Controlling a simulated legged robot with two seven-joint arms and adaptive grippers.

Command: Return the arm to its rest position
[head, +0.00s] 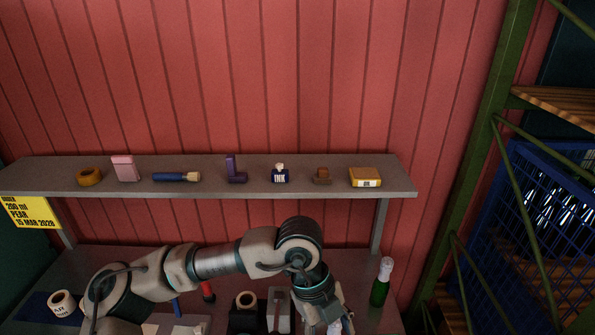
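My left arm comes in from the lower left and bends down over the table (235,262). Its gripper (338,322) is at the bottom edge of the head view, partly cut off. A small whitish patch shows by its fingers, and I cannot tell whether it is something held. A green bottle (379,290) with a pale foil-like top stands upright to the right of this gripper, apart from it. My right gripper is not in view.
A grey shelf (215,188) above the table holds several small items, including an ink bottle (280,175) and a yellow box (364,177). A green frame and blue crate (535,215) stand right.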

